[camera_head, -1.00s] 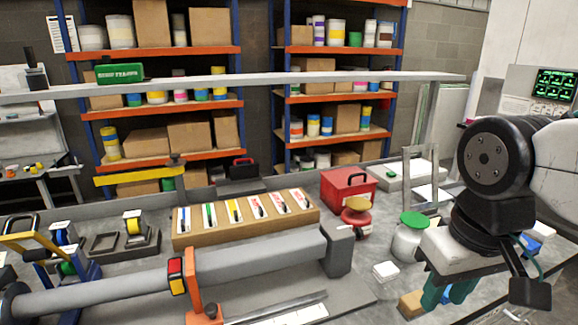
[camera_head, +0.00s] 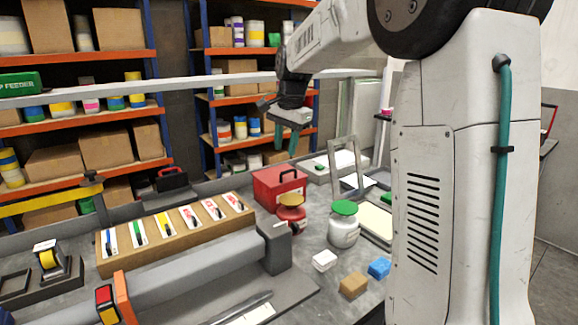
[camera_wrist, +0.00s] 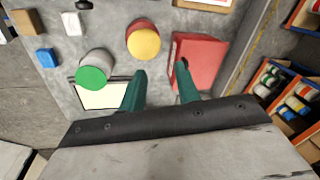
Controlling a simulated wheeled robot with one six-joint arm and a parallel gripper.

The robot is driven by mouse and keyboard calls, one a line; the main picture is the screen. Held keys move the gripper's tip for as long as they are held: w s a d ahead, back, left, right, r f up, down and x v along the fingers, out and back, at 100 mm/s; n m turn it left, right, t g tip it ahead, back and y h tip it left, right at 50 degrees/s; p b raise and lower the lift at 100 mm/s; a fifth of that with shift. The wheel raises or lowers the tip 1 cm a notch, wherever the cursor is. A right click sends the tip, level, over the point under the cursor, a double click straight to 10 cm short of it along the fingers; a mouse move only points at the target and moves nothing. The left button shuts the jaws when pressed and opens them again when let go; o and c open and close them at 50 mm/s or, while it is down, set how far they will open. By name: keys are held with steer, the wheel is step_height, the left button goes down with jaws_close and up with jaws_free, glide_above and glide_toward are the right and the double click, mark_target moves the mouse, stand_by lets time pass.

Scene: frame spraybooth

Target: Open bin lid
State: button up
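A red box (camera_head: 268,192) with a black handle on top sits on the bench at the centre of the head view. Its lid looks closed; no other bin with a lid is clear. In the wrist view the red box (camera_wrist: 207,60) is at upper right, partly behind one finger. My gripper (camera_head: 283,146) has teal fingers and hangs above and behind the box in the head view. In the wrist view the gripper (camera_wrist: 161,82) is open, with nothing between its fingers. Its fingertips appear apart from the box.
A red and yellow round item (camera_head: 291,207) stands against the box's front right. A white jar with a green lid (camera_head: 343,228) is farther right. White, tan (camera_head: 354,285) and blue blocks lie in front.

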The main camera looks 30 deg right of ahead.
mark_target(289, 171)
steer(key=w+d+f+m, duration=0.4)
steer(key=w+d, duration=0.3)
steer(key=w, duration=0.1)
steer(key=f, duration=0.2)
steer(key=w+f, duration=0.1)
steer(key=f, duration=0.4)
steer(key=shift+w+d+f, duration=0.2)
steer(key=shift+f, duration=0.15)
jaws_close()
